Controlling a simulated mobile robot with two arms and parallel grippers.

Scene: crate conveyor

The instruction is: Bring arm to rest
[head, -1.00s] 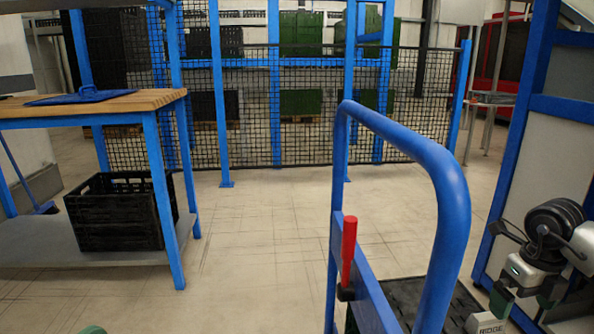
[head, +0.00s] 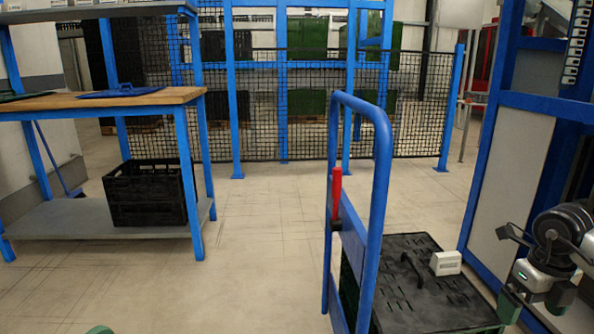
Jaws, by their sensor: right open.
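My right gripper (head: 530,308) is at the lower right, low beside the cart's right edge. Its jaws are open and I see nothing between them. Part of my right arm, with a black round joint, shows above it.
Floor between is clear.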

